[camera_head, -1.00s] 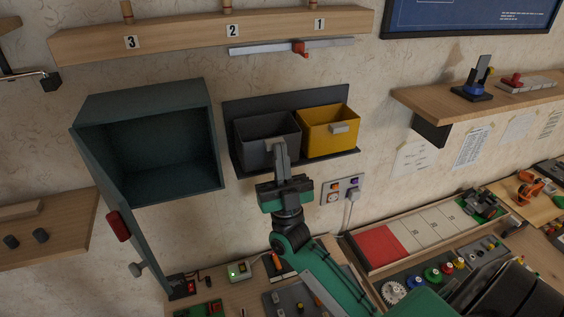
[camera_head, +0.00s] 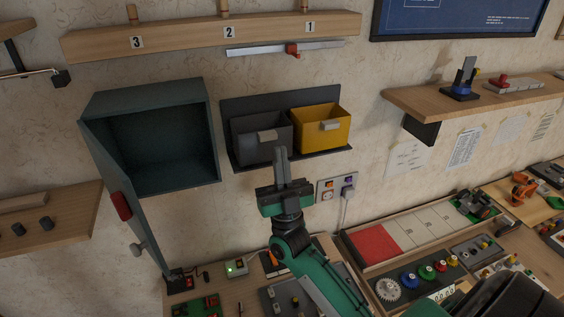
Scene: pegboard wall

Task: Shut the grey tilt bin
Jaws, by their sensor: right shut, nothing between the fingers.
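The grey tilt bin (camera_head: 250,143) sits on the dark wall rack, left of the yellow bin (camera_head: 323,138). My right gripper (camera_head: 281,152) is shut and empty, pointing up, just below and right of that handle. The fingertips overlap the bin's lower right front in the view. Whether they touch it I cannot tell. My left gripper is not in view.
An open teal cabinet (camera_head: 200,95) hangs left of the bins, its door (camera_head: 110,170) swung outward. A wall socket (camera_head: 336,190) is right of my gripper. A workbench with parts trays lies below. A wooden peg rail (camera_head: 185,38) runs above.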

